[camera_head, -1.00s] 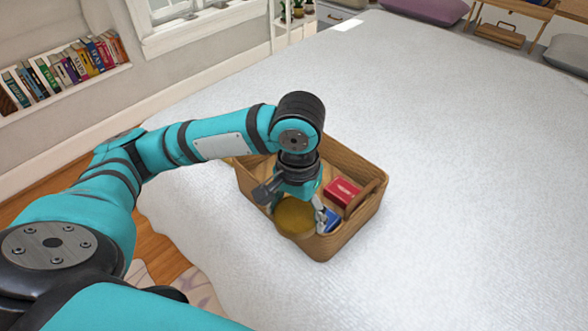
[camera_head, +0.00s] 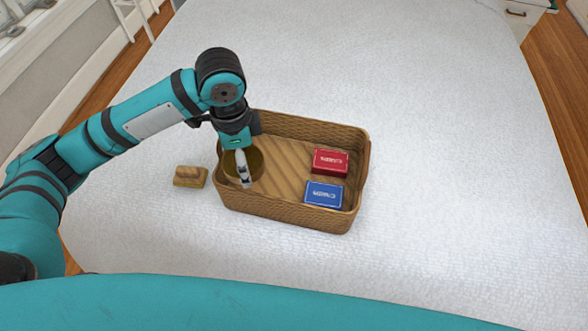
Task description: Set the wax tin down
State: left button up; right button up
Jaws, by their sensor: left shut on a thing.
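The wax tin (camera_head: 255,163) is a round, yellow-brown tin at the left end of a wicker basket (camera_head: 290,212). My left gripper (camera_head: 243,175) is shut on it, with one pale finger showing across its near side. The gripper and wrist hide part of the tin. I cannot tell whether the tin touches the basket floor. My right gripper is not in view.
A red box (camera_head: 330,163) and a blue box (camera_head: 324,194) lie in the basket's right part. The basket's middle floor is bare. A small wooden brush-like block (camera_head: 190,176) lies left of the basket on the white bed (camera_head: 430,150), which is otherwise clear.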

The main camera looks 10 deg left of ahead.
aim_at(255, 150)
pick_arm(q)
jog(key=m, duration=0.1)
jog(key=w+m, duration=0.1)
jog(key=m, duration=0.1)
jog(key=m+p, duration=0.1)
jog(key=shift+w+d+f, duration=0.15)
jog(key=shift+d+f, duration=0.1)
jog(key=shift+d, duration=0.15)
jog(key=m, duration=0.3)
jog(key=w+m, duration=0.1)
jog(key=shift+d+f+p, duration=0.25)
jog(key=shift+f+p, duration=0.05)
jog(key=shift+f, duration=0.1)
jog(key=m, duration=0.2)
jog(key=shift+w+d+f+m, duration=0.2)
jog(key=shift+f+m, duration=0.05)
jog(key=shift+m, duration=0.05)
jog(key=shift+f, duration=0.3)
jog(key=shift+m, duration=0.3)
notch_tip(255, 150, down, 6)
jog(key=shift+w+r, duration=0.1)
notch_tip(255, 150, down, 4)
jog(key=shift+r, duration=0.1)
